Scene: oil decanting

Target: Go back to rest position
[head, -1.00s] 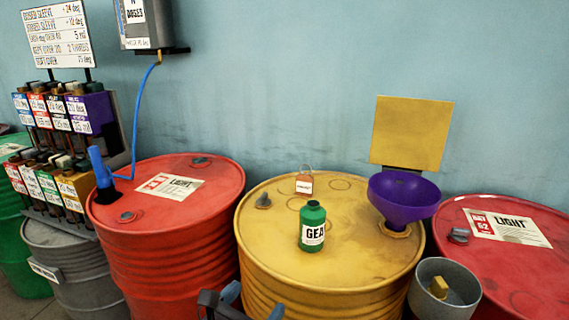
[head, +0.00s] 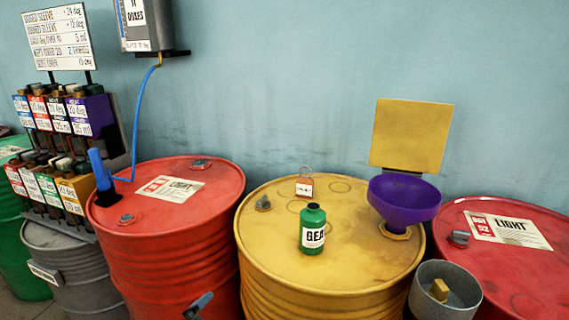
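A green bottle labelled GEA (head: 312,232), its last letters cut off, stands upright on the yellow drum (head: 275,262). Its top is open and nothing holds it. A purple funnel (head: 403,200) sits in an opening at the drum's right side. Only a blue-grey fingertip of what looks like my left gripper (head: 201,304) shows at the bottom edge, in front of the red drum. The rest of it is out of frame, so its opening cannot be seen. My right gripper is out of view.
A red drum (head: 150,245) stands left of the yellow one, another red drum (head: 525,270) right. A grey bucket (head: 428,305) holding a yellow block is at the front right. A blue hose (head: 137,120) hangs from the wall box. A bottle rack (head: 60,150) stands far left.

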